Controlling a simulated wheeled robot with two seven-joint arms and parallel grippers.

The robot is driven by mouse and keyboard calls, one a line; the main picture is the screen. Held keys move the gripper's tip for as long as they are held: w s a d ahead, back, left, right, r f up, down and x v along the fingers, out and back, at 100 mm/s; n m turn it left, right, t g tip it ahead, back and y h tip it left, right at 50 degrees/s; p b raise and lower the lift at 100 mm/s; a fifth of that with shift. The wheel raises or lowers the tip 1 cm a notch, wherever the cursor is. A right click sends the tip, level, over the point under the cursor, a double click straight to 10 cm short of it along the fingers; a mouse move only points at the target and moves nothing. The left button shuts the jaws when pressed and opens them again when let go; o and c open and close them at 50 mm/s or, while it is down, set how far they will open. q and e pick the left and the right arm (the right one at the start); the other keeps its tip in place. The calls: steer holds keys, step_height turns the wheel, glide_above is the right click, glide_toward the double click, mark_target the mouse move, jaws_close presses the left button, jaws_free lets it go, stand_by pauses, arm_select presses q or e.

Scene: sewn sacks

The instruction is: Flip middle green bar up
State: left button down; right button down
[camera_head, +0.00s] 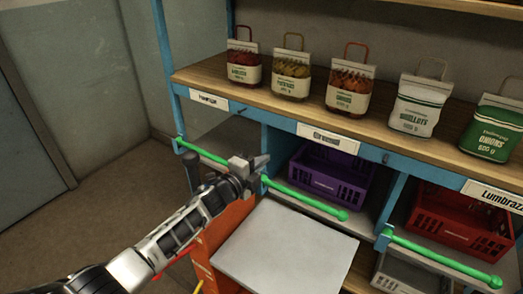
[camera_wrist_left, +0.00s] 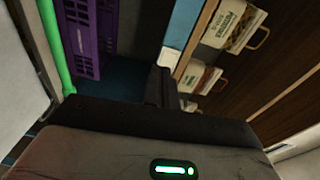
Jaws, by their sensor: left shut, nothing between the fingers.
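The middle green bar (camera_head: 308,198) runs across the front of the compartment with the purple crate (camera_head: 328,172), sloping down to the right in the head view. It sits low, below the shelf's blue front edge. My left gripper (camera_head: 250,163) is shut and empty, near the left end of this bar. I cannot tell whether it touches the bar. In the left wrist view, a green bar (camera_wrist_left: 56,45) stands at the left beside the purple crate (camera_wrist_left: 83,38), apart from the dark fingers (camera_wrist_left: 165,88). My right gripper is not in view.
Other green bars cross the left (camera_head: 203,151) and right (camera_head: 440,260) compartments. Several sacks, including a green onion sack (camera_head: 491,128), stand on the wooden shelf (camera_head: 285,106) above. A red crate (camera_head: 455,222) is at right. A pale flat panel (camera_head: 285,250) lies below the middle bar.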

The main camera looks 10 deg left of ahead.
arm_select(q)
steer(key=s+f+n+g+y, duration=0.25)
steer(key=s+f+n, duration=0.8)
steer(key=s, duration=0.55)
steer(key=s+a+f+n+g+y, duration=0.1)
steer(key=s+n, duration=0.3)
steer(key=s, duration=0.6)
steer(key=s+a+f+n+g+y, duration=0.1)
steer(key=s+f+n+g, duration=0.1)
steer(key=s+n, duration=0.3)
steer(key=s+f, duration=0.1)
steer(key=s, duration=0.3)
steer(key=shift+s+a+f, duration=0.15)
steer(key=shift+s+f, duration=0.1)
steer(key=shift+s, duration=0.1)
steer(key=shift+n+g, duration=0.25)
